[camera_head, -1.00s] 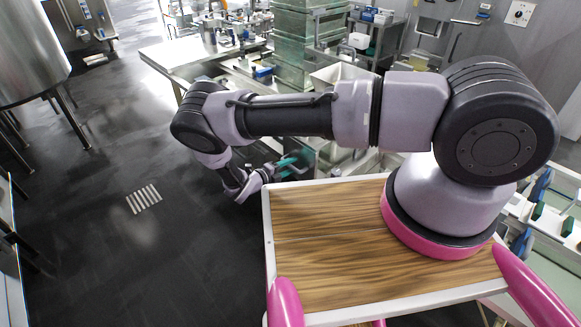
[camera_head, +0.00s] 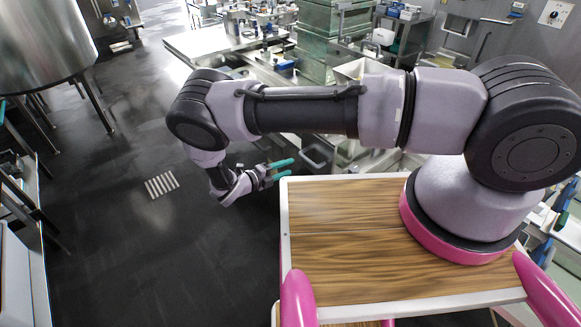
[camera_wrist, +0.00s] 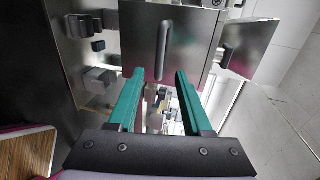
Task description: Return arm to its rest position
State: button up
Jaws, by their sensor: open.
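My arm is bent, its upper part stretching left across the view above my wood-topped body, its forearm hanging down at the left. My gripper (camera_head: 281,168) is at the end of it, just off the left edge of the wood top, in the head view. Its two teal fingers are spread apart with nothing visible between them. In the wrist view my gripper (camera_wrist: 158,86) shows both fingers parallel with a wide gap, facing steel cabinet fronts with a dark handle.
Steel worktables (camera_head: 215,42) with small equipment and stacked greenish clear crates (camera_head: 318,35) stand behind the arm. A large steel vat (camera_head: 45,45) stands at the far left.

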jog(key=shift+r, duration=0.1)
dwell(0.3)
jog(key=w+d+r+m+g+y, duration=0.25)
jog(key=r+m+g, duration=0.25)
jog(key=r+m, duration=0.7)
jog(key=w+d+r+m+g+y, duration=0.3)
jog(key=r+m, duration=0.4)
jog(key=r, duration=0.8)
jog(key=s+d+r+m+y, duration=0.3)
jog(key=d+r+m, duration=0.25)
jog(key=r, duration=0.45)
jog(key=s+d+r+m+y, duration=0.2)
jog(key=s+d+r+m, duration=0.15)
jog(key=r+m, duration=0.5)
jog(key=s+d+r+m+t+y, duration=0.2)
jog(key=s+d+r+m+t, duration=0.1)
jog(key=s+r+m, duration=0.4)
jog(key=s+d+r+m+t+y, duration=0.2)
jog(key=s+d+r+m+t, duration=0.1)
jog(key=s+d+r+m, duration=0.2)
jog(key=s+r+m, duration=0.2)
jog(key=s+r, duration=0.1)
jog(key=s, duration=0.1)
jog(key=shift+s+d+r, duration=0.15)
jog(key=shift+s+r, duration=0.25)
